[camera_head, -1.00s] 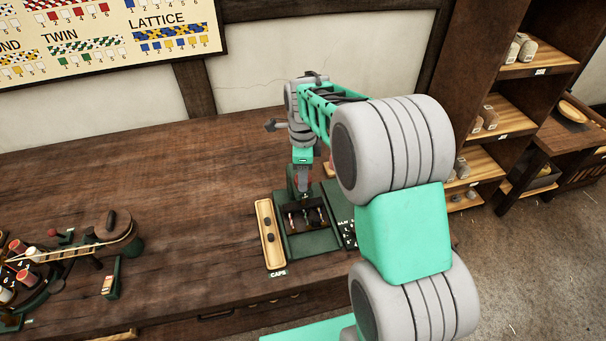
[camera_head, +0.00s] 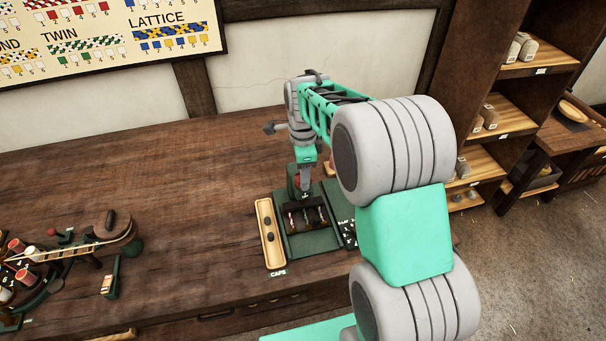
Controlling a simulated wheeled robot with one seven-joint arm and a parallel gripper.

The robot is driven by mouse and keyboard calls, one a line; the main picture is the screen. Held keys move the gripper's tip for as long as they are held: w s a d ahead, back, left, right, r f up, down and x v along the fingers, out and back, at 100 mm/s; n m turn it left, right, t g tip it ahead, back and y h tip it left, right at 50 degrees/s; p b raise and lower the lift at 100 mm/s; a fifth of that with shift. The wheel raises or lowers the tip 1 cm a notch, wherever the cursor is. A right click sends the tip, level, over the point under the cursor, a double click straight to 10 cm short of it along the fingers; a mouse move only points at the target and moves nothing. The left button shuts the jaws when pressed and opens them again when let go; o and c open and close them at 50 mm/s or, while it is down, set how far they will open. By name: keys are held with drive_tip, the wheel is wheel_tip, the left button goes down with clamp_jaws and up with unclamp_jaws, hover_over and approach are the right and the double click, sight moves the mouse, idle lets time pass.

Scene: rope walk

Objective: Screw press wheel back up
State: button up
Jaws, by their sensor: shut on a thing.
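The press (camera_head: 313,244) is a dark green frame with a dark block in it, standing on the wooden bench. Its wheel is hidden behind my gripper and wrist, and only part of the press's upright shows. My gripper (camera_head: 304,190) points down at the back of the press, over its top. The fingers are small and dark here. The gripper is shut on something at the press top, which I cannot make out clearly.
A wooden caps tray (camera_head: 259,215) lies left of the press. A dark board with white lettering (camera_head: 345,232) is on its right, partly behind my arm. A braiding device (camera_head: 50,262) stands at the far left.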

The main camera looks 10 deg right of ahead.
drive_tip(key=n+b, duration=0.1)
drive_tip(key=n, duration=0.9)
drive_tip(key=shift+n+b, duration=0.3)
drive_tip(key=shift+n, duration=0.1)
drive_tip(key=n, duration=0.3)
drive_tip(key=shift+n, duration=0.3)
drive_tip(key=n, duration=0.6)
drive_tip(key=shift+b, duration=0.35)
drive_tip(key=n, duration=0.4)
drive_tip(key=shift+r, duration=0.1)
drive_tip(key=shift+w+n, duration=0.1)
drive_tip(key=shift+n, duration=1.5)
drive_tip(key=o, duration=1.4)
